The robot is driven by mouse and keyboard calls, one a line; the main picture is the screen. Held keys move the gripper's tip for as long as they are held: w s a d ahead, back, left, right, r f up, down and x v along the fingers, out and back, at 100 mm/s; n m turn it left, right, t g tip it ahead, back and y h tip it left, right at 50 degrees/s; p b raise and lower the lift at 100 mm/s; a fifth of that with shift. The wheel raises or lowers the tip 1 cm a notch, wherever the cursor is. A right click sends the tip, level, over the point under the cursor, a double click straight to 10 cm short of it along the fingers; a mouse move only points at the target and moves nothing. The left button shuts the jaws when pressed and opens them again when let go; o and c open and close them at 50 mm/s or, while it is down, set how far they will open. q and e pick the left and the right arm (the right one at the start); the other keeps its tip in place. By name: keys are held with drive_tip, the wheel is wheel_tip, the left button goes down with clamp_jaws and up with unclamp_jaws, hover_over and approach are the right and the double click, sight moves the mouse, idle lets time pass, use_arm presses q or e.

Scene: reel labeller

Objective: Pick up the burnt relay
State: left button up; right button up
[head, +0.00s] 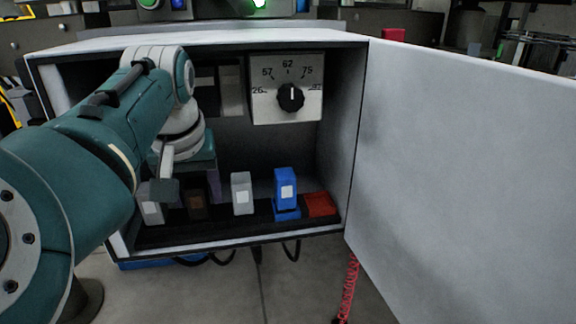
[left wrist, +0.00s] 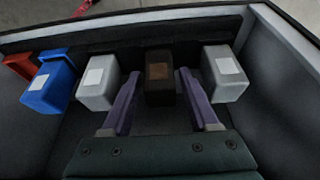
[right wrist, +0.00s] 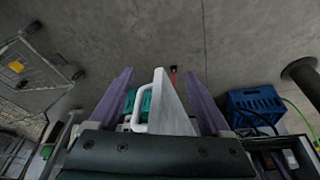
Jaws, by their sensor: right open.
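The burnt relay, a dark brown block (head: 196,205), stands in the row at the bottom of the open cabinet. In the left wrist view the relay (left wrist: 159,75) sits between the two purple fingers of my left gripper (left wrist: 158,85). The fingers are open, one on each side, with small gaps to the relay. In the head view my left gripper (head: 185,187) is inside the cabinet and partly hides the relay. My right gripper (right wrist: 158,75) is outside the head view. In its wrist view it is open, with the white door edge and handle (right wrist: 145,112) showing between its fingers.
Grey-white relays (head: 242,194) (left wrist: 225,74) stand on both sides of the burnt one. A blue relay (head: 286,185) and a red base (head: 319,204) are to the right. A dial (head: 287,90) is on the back wall. The cabinet door (head: 470,150) hangs open at right.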

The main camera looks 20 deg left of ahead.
use_arm(q)
clamp_jaws()
idle(0.5)
